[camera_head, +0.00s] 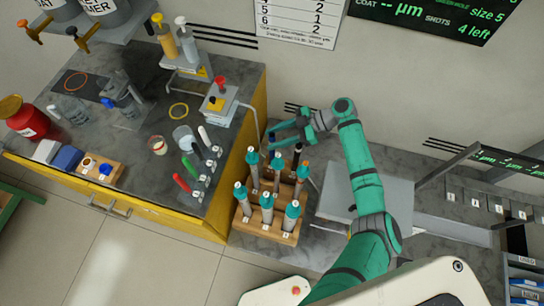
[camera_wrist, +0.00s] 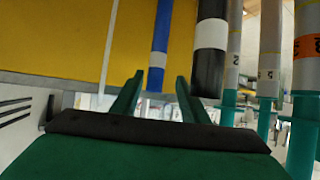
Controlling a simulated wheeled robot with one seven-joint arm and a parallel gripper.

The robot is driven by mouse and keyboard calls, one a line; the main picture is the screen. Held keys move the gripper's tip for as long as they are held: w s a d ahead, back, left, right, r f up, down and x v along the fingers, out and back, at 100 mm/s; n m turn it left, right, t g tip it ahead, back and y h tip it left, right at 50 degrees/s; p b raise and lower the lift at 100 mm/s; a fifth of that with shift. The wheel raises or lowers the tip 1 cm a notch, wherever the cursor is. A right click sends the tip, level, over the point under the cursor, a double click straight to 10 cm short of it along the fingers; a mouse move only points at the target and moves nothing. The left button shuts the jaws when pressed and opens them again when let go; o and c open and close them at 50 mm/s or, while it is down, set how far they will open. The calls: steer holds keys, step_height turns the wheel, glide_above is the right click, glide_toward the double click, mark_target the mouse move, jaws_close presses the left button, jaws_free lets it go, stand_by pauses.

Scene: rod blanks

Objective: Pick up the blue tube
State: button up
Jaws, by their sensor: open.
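The blue tube (camera_wrist: 161,35) shows in the wrist view with a white band, running from the top edge down to the space between my fingertips. My gripper (camera_wrist: 158,92) is open, with one finger on each side of the tube's line; I cannot tell whether either touches it. In the head view my gripper (camera_head: 276,134) is above the back of the wooden rack (camera_head: 262,228). A small dark blue end (camera_head: 271,137) shows by the fingers there; the rest of that tube is hard to make out.
A black tube (camera_wrist: 210,50) with a white band stands close beside the right finger in the wrist view. Several grey tubes with teal ends (camera_head: 267,201) stand in the rack. A yellow-sided bench (camera_head: 232,185) is left of the rack, and a grey plate (camera_head: 340,195) lies right.

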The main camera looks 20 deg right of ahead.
steer(key=shift+w+x, duration=0.2)
steer(key=shift+x, duration=1.1)
steer(key=shift+w+x, duration=0.2)
steer(key=shift+x, duration=1.05)
steer(key=shift+d, duration=0.1)
jaws_close()
